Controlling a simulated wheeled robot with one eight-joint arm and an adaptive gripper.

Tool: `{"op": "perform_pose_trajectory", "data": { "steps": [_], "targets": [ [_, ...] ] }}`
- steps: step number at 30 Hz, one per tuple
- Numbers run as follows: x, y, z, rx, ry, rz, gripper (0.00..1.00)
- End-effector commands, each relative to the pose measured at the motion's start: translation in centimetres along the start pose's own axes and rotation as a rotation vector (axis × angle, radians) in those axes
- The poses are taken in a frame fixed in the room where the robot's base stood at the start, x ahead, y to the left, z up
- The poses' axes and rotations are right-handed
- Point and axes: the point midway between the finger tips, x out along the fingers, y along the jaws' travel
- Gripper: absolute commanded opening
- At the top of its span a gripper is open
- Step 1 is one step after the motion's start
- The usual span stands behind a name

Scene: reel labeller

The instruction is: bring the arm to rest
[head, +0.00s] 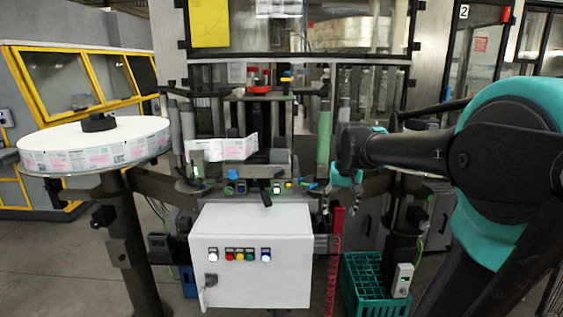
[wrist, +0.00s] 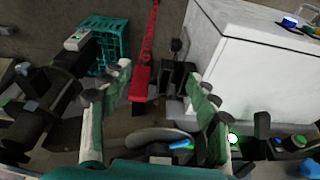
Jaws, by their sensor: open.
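My arm reaches in from the right of the head view, a teal and black arm with its wrist in front of the labelling machine. My gripper (head: 343,197) is at its end, just right of the white control box and above the red bracket. In the wrist view my gripper (wrist: 158,80) shows two teal and pale fingers spread apart with nothing between them. The red bracket (wrist: 140,82) and machine parts lie beyond the fingers. Whether the fingers touch any machine part cannot be told.
The white control box (head: 250,260) with coloured buttons stands at the centre. A label reel (head: 95,145) sits at the left. A green crate (head: 365,285) is on the floor at the lower right. A red coiled cord (head: 333,275) hangs beside the box.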

Motion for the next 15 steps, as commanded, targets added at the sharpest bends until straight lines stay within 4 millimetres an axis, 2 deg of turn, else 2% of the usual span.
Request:
{"op": "perform_pose_trajectory", "data": {
  "steps": [1,6,9,12,15],
  "targets": [
    [2.2,0.4,2.3,-0.007,0.014,-0.001,0.61],
    [8.5,1.6,9.8,-0.036,0.069,-0.002,0.61],
    [11.4,2.2,14.1,-0.05,0.097,-0.001,0.61],
    [13.4,2.7,17.5,-0.062,0.118,0.0,0.61],
    [14.5,2.9,19.7,-0.069,0.131,0.001,0.61]
  ]
}}
